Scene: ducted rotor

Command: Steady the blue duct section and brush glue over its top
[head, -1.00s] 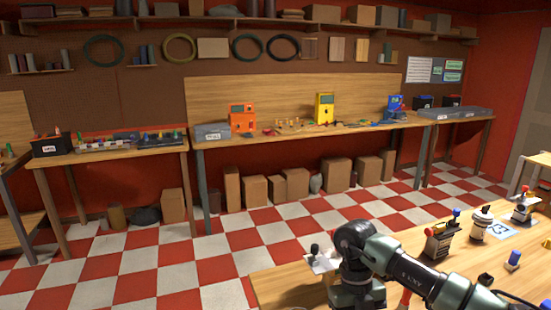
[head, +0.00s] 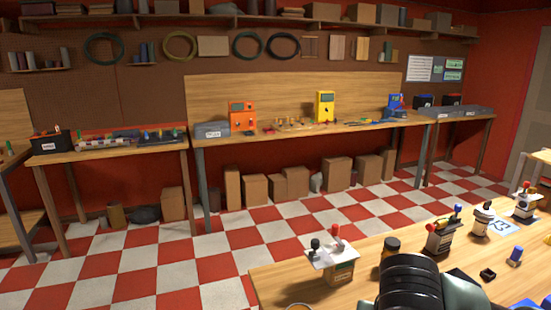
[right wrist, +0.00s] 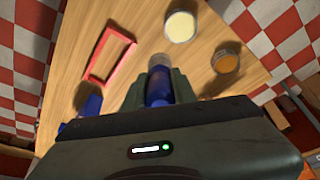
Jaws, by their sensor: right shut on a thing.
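In the right wrist view my right gripper (right wrist: 160,86) is shut on a blue cylinder (right wrist: 157,90) with a pale grey far end. I cannot tell for certain whether it is the brush. Dark blue pieces (right wrist: 91,104) lie on the wooden table to the left of the gripper, partly hidden by it; I cannot tell whether one is the duct section. A jar of cream-coloured stuff (right wrist: 181,26) and a jar of amber stuff (right wrist: 226,62) stand beyond and right of the held cylinder. My left gripper is not in view.
A red rectangular frame (right wrist: 88,76) lies left of the held cylinder.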

